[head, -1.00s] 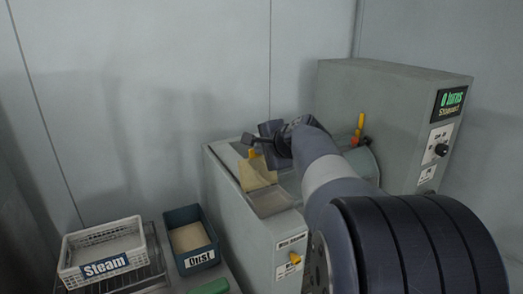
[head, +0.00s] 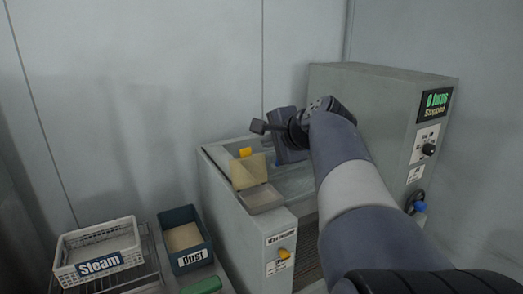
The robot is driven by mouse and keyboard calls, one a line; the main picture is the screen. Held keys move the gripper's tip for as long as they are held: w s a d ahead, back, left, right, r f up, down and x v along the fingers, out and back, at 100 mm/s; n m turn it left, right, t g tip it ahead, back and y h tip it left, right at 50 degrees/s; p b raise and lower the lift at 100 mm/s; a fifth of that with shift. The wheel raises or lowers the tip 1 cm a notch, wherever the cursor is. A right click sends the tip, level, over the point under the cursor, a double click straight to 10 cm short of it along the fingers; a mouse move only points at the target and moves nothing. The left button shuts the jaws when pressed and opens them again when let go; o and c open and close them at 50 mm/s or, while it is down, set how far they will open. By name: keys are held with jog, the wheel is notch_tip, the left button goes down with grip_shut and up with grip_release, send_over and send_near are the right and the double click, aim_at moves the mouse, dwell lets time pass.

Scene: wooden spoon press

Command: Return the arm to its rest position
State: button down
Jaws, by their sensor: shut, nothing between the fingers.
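My arm reaches in from the lower right of the head view, over the grey machine (head: 232,210). My gripper (head: 290,150) is at its far end, above the machine's top, to the right of a raised beige flap (head: 249,171). It is shut with nothing held. The fingertips are small and dark and hard to make out. The wrist stands apart from the flap in the picture, but its height above the top cannot be judged. My forearm covers part of the machine's right side.
A tall grey cabinet (head: 375,95) with a display reading "0 turns Stopped" (head: 436,105) stands right of the arm. A white "Steam" basket (head: 98,266) and a dark "Dust" bin (head: 190,261) stand lower left. A yellow knob (head: 284,254) is on the machine's front. Wall space at upper left is clear.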

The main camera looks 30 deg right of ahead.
jog(key=shift+s+r, duration=1.15)
jog(key=shift+s, duration=0.05)
